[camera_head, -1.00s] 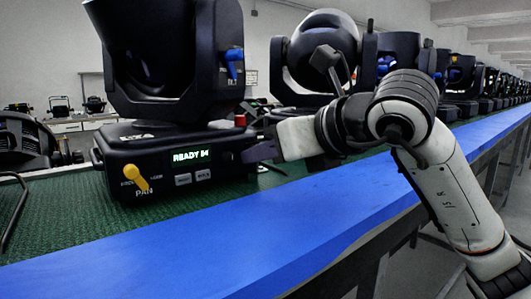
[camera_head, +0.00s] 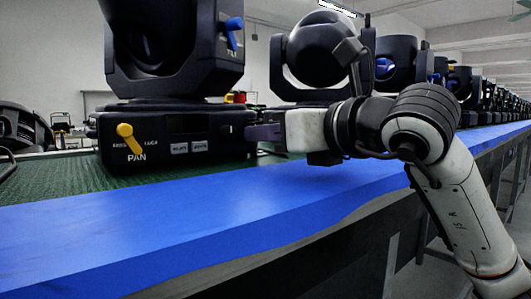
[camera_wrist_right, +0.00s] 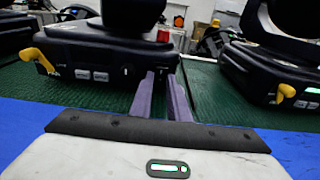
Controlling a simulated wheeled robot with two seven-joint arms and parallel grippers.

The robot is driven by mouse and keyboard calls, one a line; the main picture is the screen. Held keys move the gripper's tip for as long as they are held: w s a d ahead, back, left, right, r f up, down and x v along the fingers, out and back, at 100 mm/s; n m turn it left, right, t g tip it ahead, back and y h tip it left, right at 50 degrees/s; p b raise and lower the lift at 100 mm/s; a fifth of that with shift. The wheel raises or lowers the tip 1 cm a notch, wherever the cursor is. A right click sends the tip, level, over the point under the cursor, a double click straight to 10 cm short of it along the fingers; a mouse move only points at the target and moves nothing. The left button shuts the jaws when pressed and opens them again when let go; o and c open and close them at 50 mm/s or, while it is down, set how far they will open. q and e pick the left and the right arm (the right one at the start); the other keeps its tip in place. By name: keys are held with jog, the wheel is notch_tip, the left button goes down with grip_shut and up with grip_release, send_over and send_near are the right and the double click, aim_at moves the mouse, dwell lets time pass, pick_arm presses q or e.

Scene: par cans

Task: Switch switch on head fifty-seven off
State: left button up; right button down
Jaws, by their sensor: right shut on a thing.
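The moving head (camera_head: 175,145) stands on the green mat, its black base front facing me. The base has a yellow PAN lever (camera_head: 129,138), two grey buttons and a dark display (camera_head: 187,124). My right gripper (camera_head: 251,133) is at the right end of this base front. In the right wrist view the purple-grey fingers (camera_wrist_right: 164,74) reach the right corner of the same base (camera_wrist_right: 95,55). They are shut on the switch there, which the fingers mostly hide. The head's number cannot be read now. My left gripper is out of view.
More moving heads (camera_head: 400,65) stand in a long row to the right. Another head's base (camera_wrist_right: 265,70) is close on the right in the wrist view. The blue table edge (camera_head: 200,225) runs along the front, clear. A blue lever (camera_head: 233,30) sticks out of the head's yoke.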

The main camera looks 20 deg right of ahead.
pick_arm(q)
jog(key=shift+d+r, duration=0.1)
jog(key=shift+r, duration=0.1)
pick_arm(e)
jog(key=c, duration=1.7)
grip_release()
jog(key=p+v, duration=0.1)
jog(key=v, duration=0.8)
jog(key=shift+s+d+r, duration=0.1)
jog(key=shift+s, duration=0.25)
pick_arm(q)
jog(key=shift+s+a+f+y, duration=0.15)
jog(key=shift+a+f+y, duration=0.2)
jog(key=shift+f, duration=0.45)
pick_arm(e)
jog(key=shift+s+d, duration=0.1)
jog(key=shift+s, duration=0.2)
